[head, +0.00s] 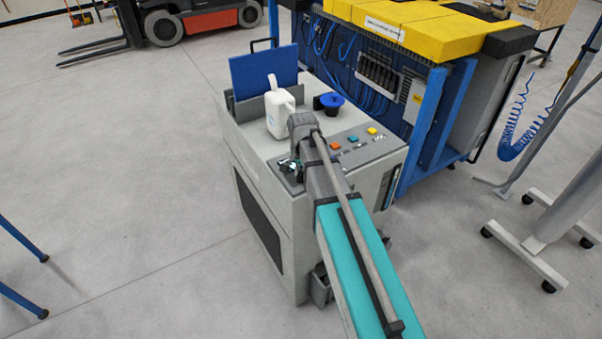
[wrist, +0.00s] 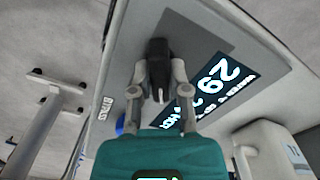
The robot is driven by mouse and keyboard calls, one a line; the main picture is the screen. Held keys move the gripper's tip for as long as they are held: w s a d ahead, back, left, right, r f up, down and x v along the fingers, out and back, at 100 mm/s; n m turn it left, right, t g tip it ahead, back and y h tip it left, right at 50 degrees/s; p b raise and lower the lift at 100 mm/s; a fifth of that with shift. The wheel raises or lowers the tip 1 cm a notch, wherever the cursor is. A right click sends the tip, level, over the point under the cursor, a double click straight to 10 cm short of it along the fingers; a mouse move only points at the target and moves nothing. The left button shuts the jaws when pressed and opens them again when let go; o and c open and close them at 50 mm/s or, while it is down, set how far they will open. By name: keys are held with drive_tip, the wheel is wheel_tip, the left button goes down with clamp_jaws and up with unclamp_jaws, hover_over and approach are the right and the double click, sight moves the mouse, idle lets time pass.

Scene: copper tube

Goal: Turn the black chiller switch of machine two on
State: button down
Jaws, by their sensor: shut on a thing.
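The grey chiller (head: 300,215) stands in the middle of the head view, with a control panel on its sloped top. In the wrist view the black switch (wrist: 158,53) sits on the chiller's grey panel (wrist: 195,35), with a pale mark at its lower end. My gripper (wrist: 158,75) has a finger on each side of the switch and is shut on it. In the head view my gripper (head: 289,168) is down at the panel's near left end, and my arm hides the switch there.
A lit display (wrist: 212,88) is right of the switch. Red, green and yellow buttons (head: 353,138) are right of my arm.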

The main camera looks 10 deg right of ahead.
idle(0.4)
drive_tip(key=c, duration=0.6)
unclamp_jaws()
drive_tip(key=shift+r, duration=0.15)
